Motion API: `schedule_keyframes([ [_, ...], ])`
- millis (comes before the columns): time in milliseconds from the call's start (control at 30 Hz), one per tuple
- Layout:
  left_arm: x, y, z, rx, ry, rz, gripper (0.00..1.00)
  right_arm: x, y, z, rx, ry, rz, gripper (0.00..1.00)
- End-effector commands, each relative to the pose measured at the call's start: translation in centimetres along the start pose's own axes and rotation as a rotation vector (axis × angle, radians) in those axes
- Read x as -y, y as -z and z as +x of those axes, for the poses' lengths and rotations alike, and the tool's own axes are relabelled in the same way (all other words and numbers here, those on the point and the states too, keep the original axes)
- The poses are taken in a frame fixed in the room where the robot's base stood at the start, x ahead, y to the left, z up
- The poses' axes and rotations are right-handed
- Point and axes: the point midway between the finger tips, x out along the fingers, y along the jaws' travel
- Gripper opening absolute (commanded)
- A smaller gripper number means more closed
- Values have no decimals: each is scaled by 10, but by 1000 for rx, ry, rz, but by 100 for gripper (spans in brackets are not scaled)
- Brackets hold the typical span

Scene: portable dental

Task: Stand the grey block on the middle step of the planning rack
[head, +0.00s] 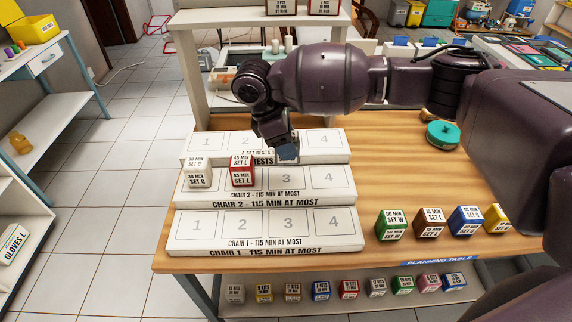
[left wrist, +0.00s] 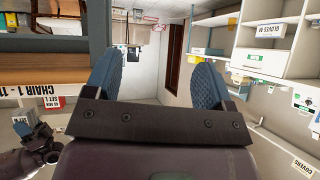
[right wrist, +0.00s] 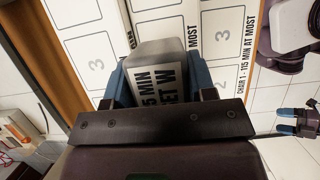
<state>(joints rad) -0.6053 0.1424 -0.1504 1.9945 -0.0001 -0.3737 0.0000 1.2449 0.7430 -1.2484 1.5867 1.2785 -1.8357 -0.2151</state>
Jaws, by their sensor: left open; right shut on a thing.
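The planning rack (head: 262,247) has three steps on the wooden table. On its middle step (head: 325,196), marked CHAIR 2, a pale block (head: 198,173) stands on space 1 and a red block (head: 242,171) on space 2; spaces 3 and 4 are bare. My right gripper (head: 286,152) is above the rack near space 3, and is shut on the grey block (right wrist: 155,52), whose label shows in the right wrist view. In the head view my gripper mostly hides that block. My left gripper (left wrist: 156,80) is open and empty, away from the rack.
Green (head: 391,224), brown (head: 430,222), blue (head: 466,220) and yellow (head: 497,218) blocks stand on the table right of the rack. Several more blocks lie on the lower shelf (head: 340,306). A teal-topped round object (head: 443,135) is at the back right.

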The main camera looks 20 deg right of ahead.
Motion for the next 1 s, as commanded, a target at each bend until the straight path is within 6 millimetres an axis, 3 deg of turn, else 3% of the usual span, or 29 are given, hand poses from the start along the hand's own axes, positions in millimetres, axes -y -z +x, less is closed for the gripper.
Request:
schedule_keyframes([
  [267, -1, 13, 6, -27, -4, 3, 76, 0, 7, 16, -1, -1, 1, 26],
  [600, -2, 1, 10, -10, -5, 3, 76, 0, 25, 61, 1, 2, 0, 26],
  [1000, -2, 3, 8, -14, -4, 5, 76, 0, 27, 65, 0, -1, 1, 26],
])
